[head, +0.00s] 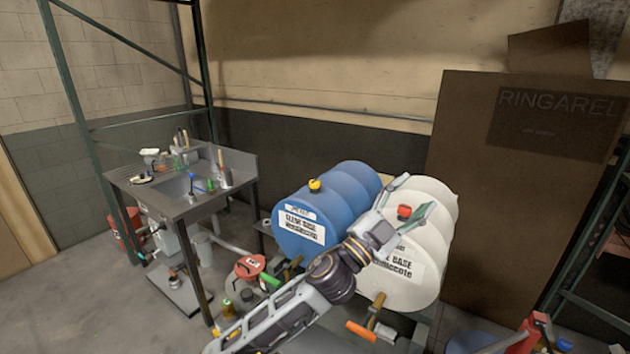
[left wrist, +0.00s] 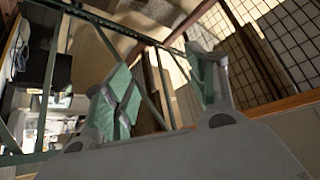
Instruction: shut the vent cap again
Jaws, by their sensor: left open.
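A blue drum (head: 318,232) and a white drum (head: 434,262) lie on their sides, side by side, with white labels on their front ends. A yellow cap (head: 315,185) sits on top of the blue drum's front rim. A red cap (head: 404,212) shows at the top of the white drum. I cannot tell whether either cap is open or shut. My left gripper (head: 413,197) is open in front of the white drum, and the red cap appears between its fingers in the picture. In the left wrist view the gripper (left wrist: 165,88) is empty, with no drum or cap visible.
A metal sink bench (head: 165,205) with bottles and tools stands at the left. A red-topped container (head: 250,267) stands on the floor left of the drums. A brown board (head: 528,200) stands behind at the right. An orange handle (head: 360,331) sticks out below the white drum.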

